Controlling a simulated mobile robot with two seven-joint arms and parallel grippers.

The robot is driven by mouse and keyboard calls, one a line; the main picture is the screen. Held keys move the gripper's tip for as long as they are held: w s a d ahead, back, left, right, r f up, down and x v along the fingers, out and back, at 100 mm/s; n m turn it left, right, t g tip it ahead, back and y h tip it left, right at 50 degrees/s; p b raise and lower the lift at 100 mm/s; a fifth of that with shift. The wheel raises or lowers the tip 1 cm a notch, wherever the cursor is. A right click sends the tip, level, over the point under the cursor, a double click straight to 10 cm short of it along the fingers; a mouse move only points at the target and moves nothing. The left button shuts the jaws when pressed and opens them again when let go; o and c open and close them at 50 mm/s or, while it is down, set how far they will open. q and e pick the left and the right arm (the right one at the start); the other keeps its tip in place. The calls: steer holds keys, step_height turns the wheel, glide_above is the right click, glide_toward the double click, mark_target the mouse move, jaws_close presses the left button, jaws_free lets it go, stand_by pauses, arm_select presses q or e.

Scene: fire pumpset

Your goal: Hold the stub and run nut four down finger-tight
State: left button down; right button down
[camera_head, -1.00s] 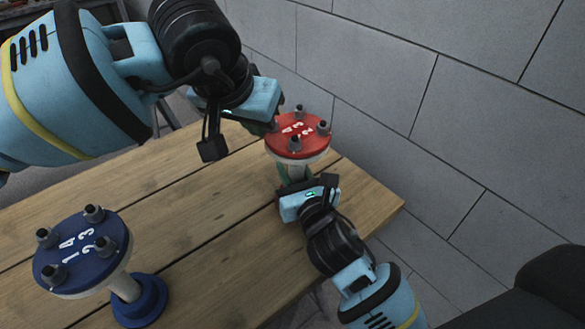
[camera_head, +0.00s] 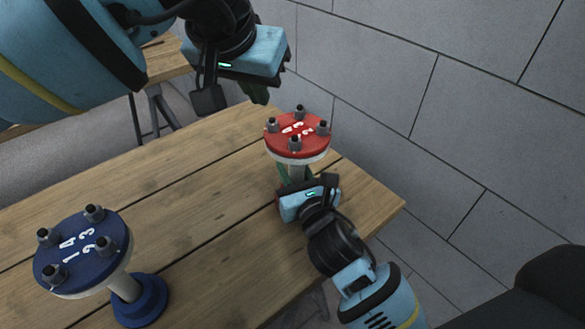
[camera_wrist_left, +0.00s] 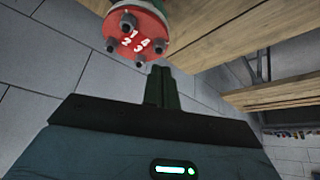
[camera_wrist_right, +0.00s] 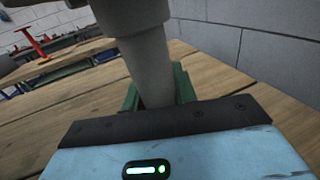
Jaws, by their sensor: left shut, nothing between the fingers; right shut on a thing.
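The stub with the red flange (camera_head: 297,136) stands upright near the table's far right corner. Its top carries white numbers and several studs with grey nuts; the red flange also shows in the left wrist view (camera_wrist_left: 136,36). My right gripper (camera_head: 290,178) is shut on the stub's pale pipe (camera_wrist_right: 150,70), below the flange, with a green finger on each side. My left gripper (camera_head: 260,95) is above and to the left of the red flange, apart from it. Its green fingers (camera_wrist_left: 158,84) are together and empty. Nut four's seating is too small to tell.
A second stub with a blue flange (camera_head: 82,252) and blue base (camera_head: 140,300) stands at the table's front left. The wooden table (camera_head: 200,215) is clear between the stubs. A grey block wall (camera_head: 400,80) rises behind the table's right edge.

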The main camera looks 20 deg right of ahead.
mark_target(274, 135)
arm_select(q)
steer(key=shift+s+d+f, duration=0.15)
steer(key=shift+d+f, duration=0.05)
steer(key=shift+f, duration=0.85)
steer(key=shift+s+d+f, duration=0.1)
steer(key=shift+d+f, duration=0.1)
steer(key=shift+f, duration=0.9)
steer(key=shift+s+d+f, duration=0.15)
steer(key=shift+d+f, duration=0.05)
steer(key=shift+f, duration=0.85)
steer(key=shift+w, duration=0.35)
steer(key=shift+w+a, duration=0.6)
steer(key=shift+a, duration=0.05)
steer(key=shift+s+a, duration=0.1)
steer(key=shift+a, duration=0.05)
steer(key=shift+s+a, duration=0.1)
steer(key=shift+s, duration=0.05)
steer(key=shift+r, duration=0.1)
